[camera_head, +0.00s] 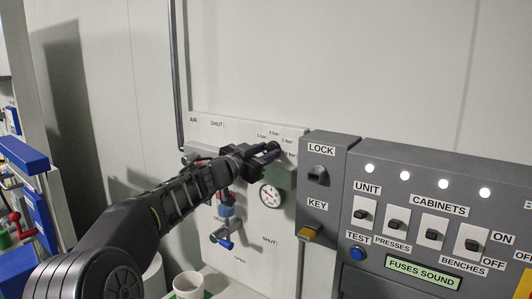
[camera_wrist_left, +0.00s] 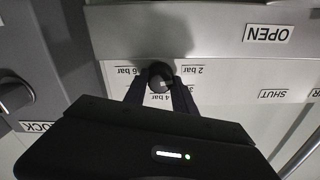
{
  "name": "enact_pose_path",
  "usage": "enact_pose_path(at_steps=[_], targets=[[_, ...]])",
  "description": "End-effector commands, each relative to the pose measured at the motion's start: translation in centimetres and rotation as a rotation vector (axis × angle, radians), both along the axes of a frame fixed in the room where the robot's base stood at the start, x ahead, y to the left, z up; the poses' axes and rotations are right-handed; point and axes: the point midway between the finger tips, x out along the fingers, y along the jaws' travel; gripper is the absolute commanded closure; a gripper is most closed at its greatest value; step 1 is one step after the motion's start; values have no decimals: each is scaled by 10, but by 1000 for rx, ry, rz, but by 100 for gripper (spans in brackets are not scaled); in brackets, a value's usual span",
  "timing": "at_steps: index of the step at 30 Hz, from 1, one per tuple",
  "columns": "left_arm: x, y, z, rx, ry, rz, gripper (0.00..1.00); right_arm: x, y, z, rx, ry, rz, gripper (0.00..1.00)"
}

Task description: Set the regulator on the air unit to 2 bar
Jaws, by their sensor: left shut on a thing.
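The air unit is a pale panel (camera_head: 205,128) with printed labels, left of the grey cabinets. My left gripper (camera_head: 268,151) reaches its upper right part and hides the regulator in the head view. In the left wrist view, upside down, the black regulator knob (camera_wrist_left: 160,77) sits between my left fingers (camera_wrist_left: 161,88), which are shut on it. Bar labels ring the knob, with the 2 bar label (camera_wrist_left: 193,70) beside it. I cannot tell which mark the knob points to. A round white gauge (camera_head: 270,196) with a needle hangs below the gripper; its reading is too small. My right gripper is out of view.
A valve with a blue-tipped handle (camera_head: 224,242) sits below my arm. The grey cabinet (camera_head: 325,160) with LOCK and KEY stands close on the right, beside the switch panel (camera_head: 420,165). A white cup (camera_head: 188,284) stands below.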

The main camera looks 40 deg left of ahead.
Motion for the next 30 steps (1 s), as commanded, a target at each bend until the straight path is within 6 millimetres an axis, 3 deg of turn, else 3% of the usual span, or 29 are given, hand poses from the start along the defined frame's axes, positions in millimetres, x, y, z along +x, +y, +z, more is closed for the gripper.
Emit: enact_pose_path(at_steps=[11,12,19,30], targets=[[0,0,-3,-8,4,0,100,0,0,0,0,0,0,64],[0,0,-3,-8,4,0,66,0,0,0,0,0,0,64],[0,0,-2,-7,2,0,47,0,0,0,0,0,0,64],[-6,0,-1,-6,0,1,46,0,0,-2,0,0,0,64]])
